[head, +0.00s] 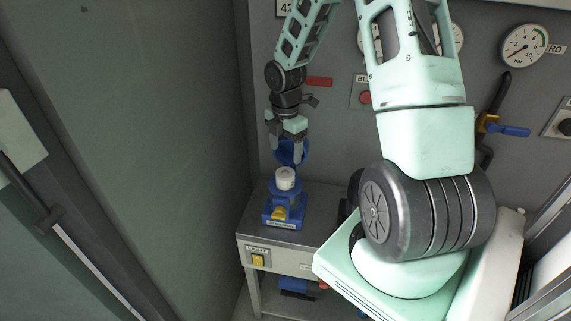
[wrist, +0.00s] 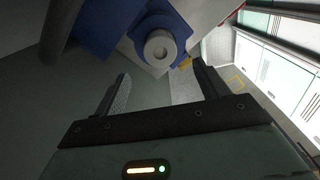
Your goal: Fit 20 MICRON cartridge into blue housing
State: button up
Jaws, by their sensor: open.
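A white cartridge (head: 285,176) stands upright in the blue housing (head: 284,206) on the small grey bench. Its top sticks up above the housing's rim. In the wrist view the round end of the cartridge (wrist: 159,47), with a hole in its middle, shows inside the blue housing (wrist: 128,27). My gripper (head: 285,156) is above the cartridge, pointing down, with empty jaws apart. In the wrist view my gripper (wrist: 160,82) is open, and its fingers are clear of the cartridge. No lettering on the cartridge is readable.
A blue round part (head: 291,151) shows behind my gripper's fingers, above the housing. A grey wall (head: 180,120) stands at left; gauges (head: 525,45) line the back panel.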

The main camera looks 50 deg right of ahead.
jog(key=s+a+r+m, duration=0.2)
jog(key=a+r, duration=0.2)
jog(key=a, duration=0.6)
jog(key=s+a+r+m, duration=0.15)
jog(key=a+r, duration=0.25)
jog(key=a, duration=0.7)
jog(key=s+a+r+m, duration=0.4)
jog(key=s+a+m, duration=0.2)
jog(key=s+a, duration=0.8)
jog(key=s, duration=0.3)
jog(key=shift+y, duration=0.3)
jog(key=shift+r, duration=0.1)
jog(key=shift+f+b, duration=0.85)
jog(key=shift+b, duration=0.05)
